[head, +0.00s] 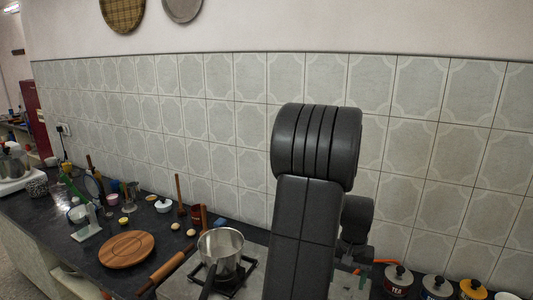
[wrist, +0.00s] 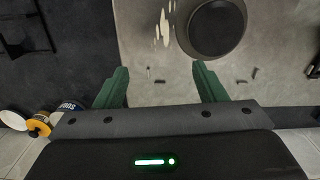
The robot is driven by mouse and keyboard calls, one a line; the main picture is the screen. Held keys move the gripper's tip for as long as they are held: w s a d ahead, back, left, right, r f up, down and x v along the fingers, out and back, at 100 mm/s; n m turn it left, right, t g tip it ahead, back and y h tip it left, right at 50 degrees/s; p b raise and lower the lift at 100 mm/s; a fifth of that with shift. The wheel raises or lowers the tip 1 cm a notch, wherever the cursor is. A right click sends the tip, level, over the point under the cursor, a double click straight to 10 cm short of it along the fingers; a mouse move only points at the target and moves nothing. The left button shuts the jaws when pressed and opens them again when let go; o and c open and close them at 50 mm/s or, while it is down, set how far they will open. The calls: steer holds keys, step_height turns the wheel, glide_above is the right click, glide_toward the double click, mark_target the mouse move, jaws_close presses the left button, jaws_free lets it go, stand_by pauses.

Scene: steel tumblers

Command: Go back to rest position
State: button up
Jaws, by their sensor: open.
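My gripper (wrist: 160,85) shows in the wrist view with its two green fingers spread apart and nothing between them. It hangs above a pale grey surface (wrist: 145,45) beside a dark counter, with a dark round object (wrist: 212,28) just beyond the right finger. In the head view my dark grey arm rises in front of the tiled wall at right of centre. The gripper cannot be made out there.
In the head view a steel pot (head: 221,250) sits on the stove beside my arm. A round wooden board (head: 126,249) and small items lie left on the dark counter. Labelled canisters (head: 398,279) stand at right. The tiled wall (head: 430,150) is close behind.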

steer(key=shift+w+a+f+b, duration=0.2)
steer(key=shift+w+f+b, duration=0.25)
steer(key=shift+f+b, duration=0.2)
steer(key=shift+r, duration=0.1)
